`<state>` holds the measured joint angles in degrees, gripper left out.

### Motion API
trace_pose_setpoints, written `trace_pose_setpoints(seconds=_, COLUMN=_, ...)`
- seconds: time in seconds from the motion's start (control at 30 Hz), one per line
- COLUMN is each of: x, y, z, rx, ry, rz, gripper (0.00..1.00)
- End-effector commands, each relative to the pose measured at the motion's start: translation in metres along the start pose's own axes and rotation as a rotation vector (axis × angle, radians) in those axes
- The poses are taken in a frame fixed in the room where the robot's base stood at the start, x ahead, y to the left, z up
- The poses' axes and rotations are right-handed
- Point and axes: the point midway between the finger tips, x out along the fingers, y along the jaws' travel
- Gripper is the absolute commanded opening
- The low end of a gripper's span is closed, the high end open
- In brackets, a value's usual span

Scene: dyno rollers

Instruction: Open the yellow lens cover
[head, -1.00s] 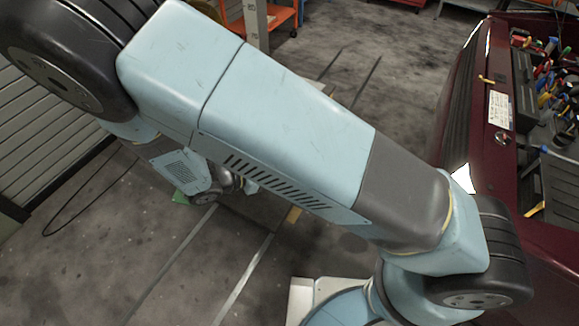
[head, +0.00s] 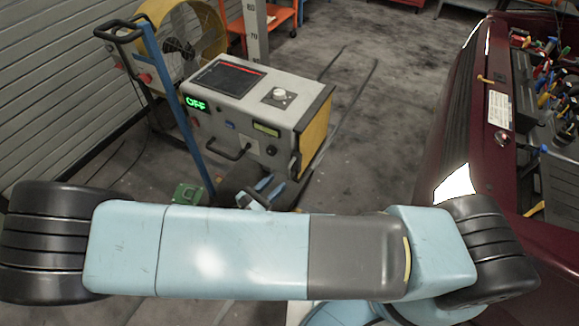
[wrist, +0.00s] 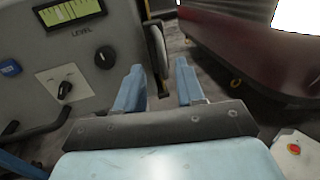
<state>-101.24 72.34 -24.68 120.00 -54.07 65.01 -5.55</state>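A yellow panel (head: 315,132) covers the right side of a grey box-shaped tester (head: 228,125) in the head view; I take it for the lens cover. It looks closed flat against the box. My gripper (head: 265,189) is low in front of the tester's lower right corner, partly hidden by my arm. In the wrist view my gripper (wrist: 159,68) is open, with its two blue fingers apart and nothing clearly held between them. The tester's front face (wrist: 90,50) is to the left of the fingers. The yellow face is not visible in the wrist view.
A blue post (head: 175,100) and a yellow fan (head: 190,40) are left of the tester. A black handle (head: 230,150) sticks out of its front. Floor between tester and car looks clear.

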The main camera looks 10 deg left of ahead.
Motion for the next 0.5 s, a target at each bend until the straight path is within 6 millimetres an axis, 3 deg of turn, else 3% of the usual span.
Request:
trace_pose_setpoints(seconds=0.3, x=0.056, y=-0.001, z=0.000, rx=0.000, ry=0.000, rz=-0.002, gripper=0.38)
trace_pose_setpoints(seconds=0.5, x=0.080, y=0.000, z=0.000, rx=0.000, ry=0.000, rz=-0.001, gripper=0.38)
